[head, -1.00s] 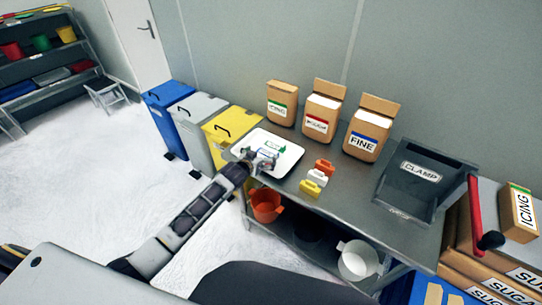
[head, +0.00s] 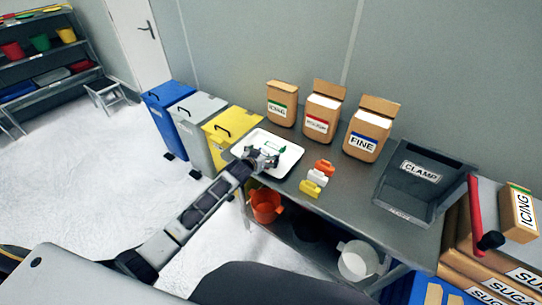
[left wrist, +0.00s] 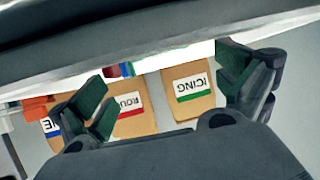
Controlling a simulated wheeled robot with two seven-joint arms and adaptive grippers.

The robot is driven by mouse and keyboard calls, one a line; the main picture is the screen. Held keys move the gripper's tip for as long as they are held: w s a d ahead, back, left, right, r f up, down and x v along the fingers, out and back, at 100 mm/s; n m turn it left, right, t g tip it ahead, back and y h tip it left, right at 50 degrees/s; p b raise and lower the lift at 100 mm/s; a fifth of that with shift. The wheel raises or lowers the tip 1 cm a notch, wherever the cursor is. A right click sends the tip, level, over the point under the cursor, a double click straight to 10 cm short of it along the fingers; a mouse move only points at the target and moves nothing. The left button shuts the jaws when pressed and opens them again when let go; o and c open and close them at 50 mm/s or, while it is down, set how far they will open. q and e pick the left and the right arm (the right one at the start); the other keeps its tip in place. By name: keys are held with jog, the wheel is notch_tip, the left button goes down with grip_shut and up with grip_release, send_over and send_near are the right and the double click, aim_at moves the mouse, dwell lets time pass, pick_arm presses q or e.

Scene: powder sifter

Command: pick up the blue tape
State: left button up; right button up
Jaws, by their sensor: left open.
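A white tray (head: 291,160) lies on the left end of the metal table. My left gripper (head: 264,156) is open over the tray, with the arm reaching in from the lower left. A green item (head: 277,146) shows on the tray just behind the gripper. In the left wrist view the open fingers (left wrist: 165,82) stand wide apart with nothing held. Small blue (left wrist: 127,69) and red (left wrist: 111,71) pieces show at the white tray's edge there. The blue piece looks like the blue tape; most of it is hidden. In the head view the gripper hides the blue tape. My right gripper is not in view.
Paper bags labelled ICING (head: 281,103), a red-labelled one (head: 321,112) and FINE (head: 367,128) stand behind the tray. Orange (head: 323,167), white (head: 317,177) and yellow (head: 310,189) pieces lie right of it. A CLAMP bin (head: 420,185) stands further right.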

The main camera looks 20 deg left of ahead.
aim_at(268, 152)
pick_arm(q)
jog(key=shift+x, duration=1.95)
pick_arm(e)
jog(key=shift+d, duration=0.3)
